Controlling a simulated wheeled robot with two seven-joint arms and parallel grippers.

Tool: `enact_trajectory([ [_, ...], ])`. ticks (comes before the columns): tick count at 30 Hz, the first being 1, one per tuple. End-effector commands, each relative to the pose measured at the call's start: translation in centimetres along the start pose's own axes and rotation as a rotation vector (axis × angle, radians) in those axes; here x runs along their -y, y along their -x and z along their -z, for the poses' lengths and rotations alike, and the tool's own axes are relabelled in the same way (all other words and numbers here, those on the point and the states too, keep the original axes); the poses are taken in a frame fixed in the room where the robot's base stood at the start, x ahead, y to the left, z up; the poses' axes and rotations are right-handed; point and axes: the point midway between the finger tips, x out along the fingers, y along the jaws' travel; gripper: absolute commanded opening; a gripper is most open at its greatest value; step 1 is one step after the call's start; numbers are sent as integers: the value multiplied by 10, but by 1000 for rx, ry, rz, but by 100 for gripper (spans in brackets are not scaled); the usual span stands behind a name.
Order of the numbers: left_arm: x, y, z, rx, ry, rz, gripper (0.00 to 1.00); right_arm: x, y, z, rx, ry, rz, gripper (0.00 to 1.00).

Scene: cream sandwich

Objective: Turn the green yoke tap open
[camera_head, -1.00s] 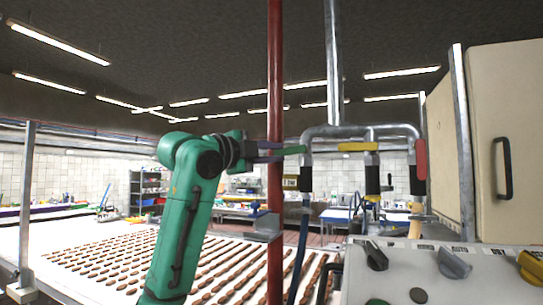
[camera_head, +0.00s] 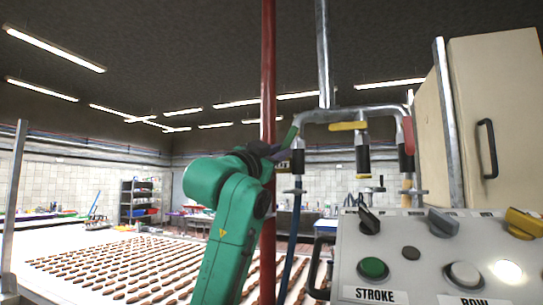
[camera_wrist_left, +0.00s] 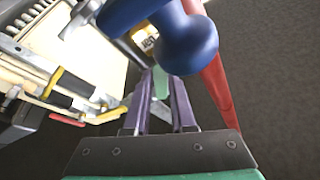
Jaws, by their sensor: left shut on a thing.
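The green tap handle (camera_head: 291,133) is at the left end of the grey overhead pipe (camera_head: 320,115) in the head view. It slants, with its lower left end towards my gripper. My left gripper (camera_head: 284,152) comes up from the lower left and is shut on this handle. In the left wrist view the purple fingers (camera_wrist_left: 161,100) hold a green piece (camera_wrist_left: 160,82) between them. The tap's body is partly hidden there by a blue rounded part (camera_wrist_left: 188,45) close to the camera. My right gripper is out of view.
A red upright pipe (camera_head: 268,60) stands just behind my left wrist. Yellow (camera_head: 347,126) and red (camera_head: 408,135) handles sit along the same grey pipe. A control panel (camera_head: 400,255) fills the lower right, with a beige cabinet (camera_head: 495,110) behind it.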

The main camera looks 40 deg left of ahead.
Motion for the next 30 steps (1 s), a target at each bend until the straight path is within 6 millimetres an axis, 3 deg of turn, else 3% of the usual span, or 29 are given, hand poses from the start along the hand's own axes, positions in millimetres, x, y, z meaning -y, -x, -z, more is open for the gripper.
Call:
enact_trajectory([
  [15,-21,-1,7,-7,368,152,0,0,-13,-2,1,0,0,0],
  [30,-25,-2,9,-7,458,191,0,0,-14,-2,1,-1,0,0],
])
